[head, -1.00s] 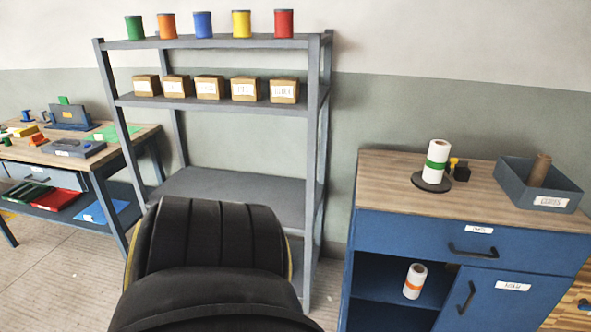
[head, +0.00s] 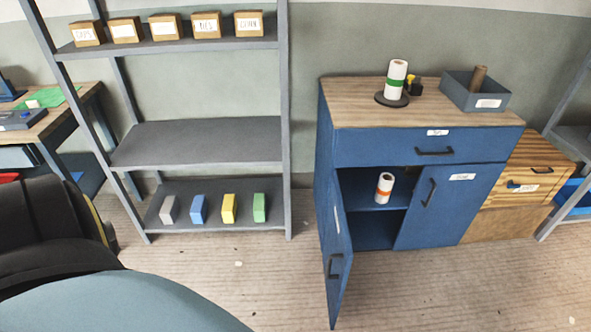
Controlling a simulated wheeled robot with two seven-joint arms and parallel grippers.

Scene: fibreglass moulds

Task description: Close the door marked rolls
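A blue cabinet (head: 410,146) with a wooden top stands right of centre in the head view. Its left door (head: 337,250) stands wide open, swung out toward me, with a dark handle low on it. A pale label shows on this door at a steep angle and cannot be read. The cabinet's right door (head: 449,205) is closed; its white label is too small to read surely. A white roll with an orange band (head: 384,188) stands upright on the shelf inside the open side. Neither of my grippers is in view.
Grey shelving (head: 200,143) with labelled boxes and coloured blocks stands left of the cabinet. A wooden drawer unit (head: 525,170) adjoins its right side. A green-banded roll (head: 396,75) and a grey bin (head: 475,93) sit on top. The floor (head: 260,265) before the open door looks clear.

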